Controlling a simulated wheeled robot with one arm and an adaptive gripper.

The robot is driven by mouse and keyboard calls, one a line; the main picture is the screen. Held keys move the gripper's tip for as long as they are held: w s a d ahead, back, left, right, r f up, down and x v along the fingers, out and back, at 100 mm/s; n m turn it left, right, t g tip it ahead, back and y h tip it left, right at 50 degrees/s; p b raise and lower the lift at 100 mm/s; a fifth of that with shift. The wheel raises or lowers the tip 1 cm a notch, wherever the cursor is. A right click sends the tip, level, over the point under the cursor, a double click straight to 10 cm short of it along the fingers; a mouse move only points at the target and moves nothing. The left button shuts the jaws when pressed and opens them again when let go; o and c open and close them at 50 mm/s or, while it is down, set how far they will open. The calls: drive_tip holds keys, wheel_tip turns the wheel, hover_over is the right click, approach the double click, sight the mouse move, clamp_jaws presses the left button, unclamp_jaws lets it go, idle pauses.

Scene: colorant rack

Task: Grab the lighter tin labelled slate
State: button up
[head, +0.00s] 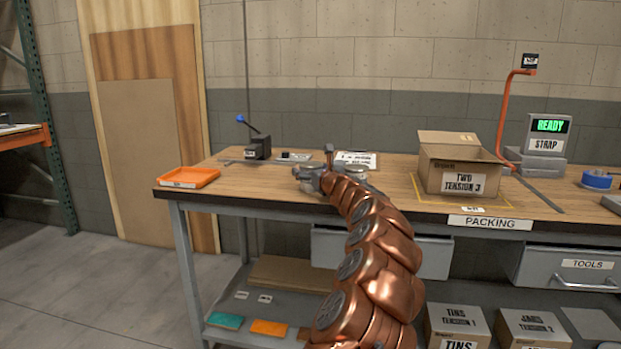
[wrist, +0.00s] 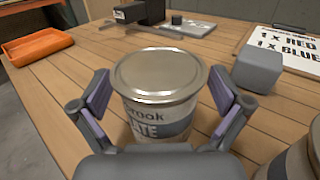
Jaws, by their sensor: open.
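A grey tin (wrist: 158,110) with a metal lid stands upright on the bench in the wrist view. My gripper (wrist: 158,98) is open, with one padded finger on each side of the tin and a gap showing on both sides. A second tin (wrist: 292,162) is cut off at the lower right corner; its label is not readable. In the head view my gripper (head: 318,178) is over the bench, and my arm hides much of that spot. Weight cannot be seen.
A grey block (wrist: 258,69) stands close by the right finger. A card reading "1 x RED, 1 x BLUE" (wrist: 288,45) lies behind it. An orange tray (head: 188,177) sits at the bench's left end. An open cardboard box (head: 458,165) stands to the right.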

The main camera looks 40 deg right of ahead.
sight(312, 165)
drive_tip(key=c, duration=1.3)
drive_tip(key=shift+o, duration=0.2)
drive_tip(key=shift+r, duration=0.15)
wheel_tip(312, 165, up, 4)
drive_tip(key=shift+s+f+p, duration=0.1)
drive_tip(key=shift+f+p, duration=0.05)
drive_tip(key=shift+p, duration=0.85)
drive_tip(key=shift+v, duration=0.75)
drive_tip(key=a+r+v, duration=0.1)
drive_tip(key=a+v, duration=0.1)
drive_tip(key=v, duration=1.2)
drive_tip(key=shift+w, duration=0.2)
